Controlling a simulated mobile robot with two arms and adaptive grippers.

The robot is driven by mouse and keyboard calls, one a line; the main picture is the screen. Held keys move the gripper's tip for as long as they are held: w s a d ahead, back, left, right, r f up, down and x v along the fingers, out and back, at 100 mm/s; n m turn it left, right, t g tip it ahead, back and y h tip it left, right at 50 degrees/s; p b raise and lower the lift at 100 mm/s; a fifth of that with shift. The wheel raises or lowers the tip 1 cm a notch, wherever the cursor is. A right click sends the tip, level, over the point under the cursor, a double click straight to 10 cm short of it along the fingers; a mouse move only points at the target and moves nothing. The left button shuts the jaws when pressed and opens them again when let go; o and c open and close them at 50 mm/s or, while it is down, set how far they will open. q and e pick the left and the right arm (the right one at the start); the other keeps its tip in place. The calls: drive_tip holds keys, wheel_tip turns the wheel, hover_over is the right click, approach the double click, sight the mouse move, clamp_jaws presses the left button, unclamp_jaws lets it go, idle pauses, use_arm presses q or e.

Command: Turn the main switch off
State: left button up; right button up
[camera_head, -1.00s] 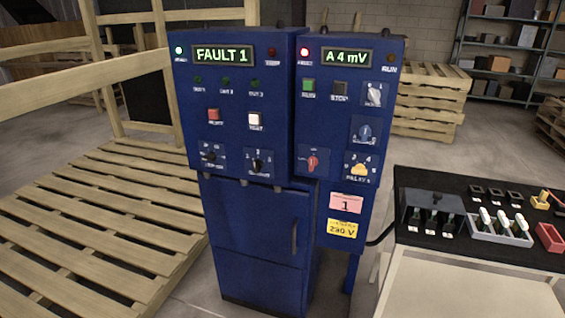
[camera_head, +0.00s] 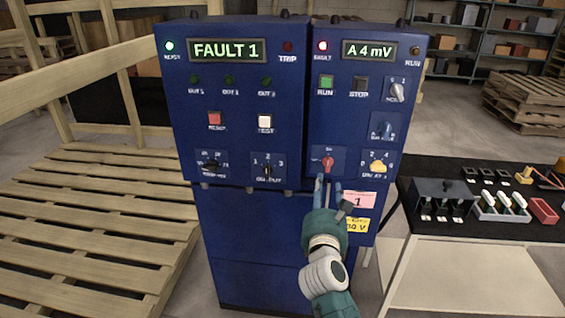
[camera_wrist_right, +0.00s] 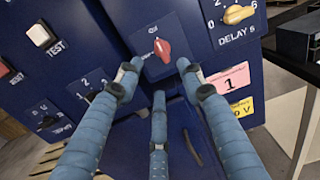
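The main switch appears to be the red rotary knob (camera_head: 328,163) on the lower left of the right blue panel. In the right wrist view the red knob (camera_wrist_right: 162,50) points up and slightly left on its blue plate; its small labels are hard to read. My right gripper (camera_head: 329,184) is just below and in front of the knob in the head view. In the wrist view the fingers of my right gripper (camera_wrist_right: 159,68) are spread, two beside the knob and one below, apart from it and holding nothing. My left gripper is not in view.
The left panel display (camera_head: 228,50) reads FAULT 1; the right one (camera_head: 369,50) reads A 4 mV. A yellow delay knob (camera_head: 378,166) sits right of the red knob. A black-topped table (camera_head: 455,178) with trays stands at right; wooden pallets (camera_head: 90,240) lie at left.

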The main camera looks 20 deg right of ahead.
sight(326, 165)
drive_tip(key=x, duration=0.7)
drive_tip(key=p+x, duration=0.1)
drive_tip(key=x, duration=0.2)
drive_tip(key=shift+w+d+r, duration=0.2)
drive_tip(key=shift+w+r, duration=0.05)
drive_tip(key=shift+w, duration=0.1)
drive_tip(key=c, duration=0.9)
